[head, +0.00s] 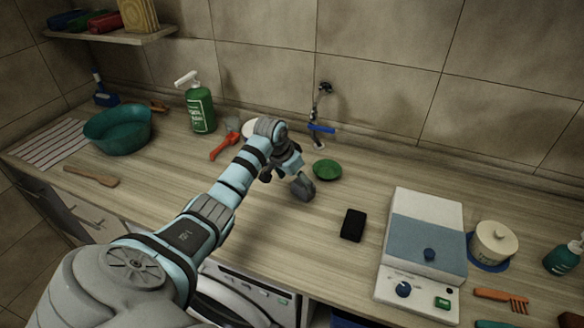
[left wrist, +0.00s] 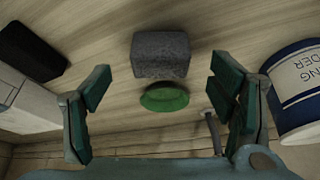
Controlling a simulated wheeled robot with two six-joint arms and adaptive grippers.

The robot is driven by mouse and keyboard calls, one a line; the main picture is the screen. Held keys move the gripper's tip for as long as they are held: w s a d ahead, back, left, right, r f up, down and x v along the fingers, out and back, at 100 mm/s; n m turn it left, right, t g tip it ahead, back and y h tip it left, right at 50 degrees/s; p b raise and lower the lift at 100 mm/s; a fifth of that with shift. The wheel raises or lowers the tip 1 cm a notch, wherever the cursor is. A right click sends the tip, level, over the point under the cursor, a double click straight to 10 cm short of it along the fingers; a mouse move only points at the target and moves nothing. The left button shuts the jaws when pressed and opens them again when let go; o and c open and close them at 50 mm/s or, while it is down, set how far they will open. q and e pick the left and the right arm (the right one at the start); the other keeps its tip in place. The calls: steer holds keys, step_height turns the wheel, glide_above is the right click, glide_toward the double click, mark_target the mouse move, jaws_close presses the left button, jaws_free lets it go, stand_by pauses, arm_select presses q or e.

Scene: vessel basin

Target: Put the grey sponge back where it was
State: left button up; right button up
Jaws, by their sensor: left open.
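The grey sponge (head: 303,188) is a rough dark grey block near the middle of the counter, in front of a small round green dish (head: 327,169). My left gripper (head: 284,171) is just left of the sponge in the head view. In the left wrist view my left gripper (left wrist: 160,88) is open, its two fingers wide apart. The sponge (left wrist: 160,55) shows beyond the gap between them, with no finger seen touching it. The green dish (left wrist: 165,98) shows right beside the sponge; I cannot tell whether they touch. My right gripper is not in view.
A black block (head: 353,225) lies right of the sponge, before a white and blue appliance (head: 425,240). A white and blue tub (left wrist: 298,92) stands near one finger. A wall tap (head: 322,105) is behind the dish. A green bottle (head: 200,110) and teal basin (head: 118,130) stand left.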

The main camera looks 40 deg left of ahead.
arm_select(q)
steer(key=v, duration=0.6)
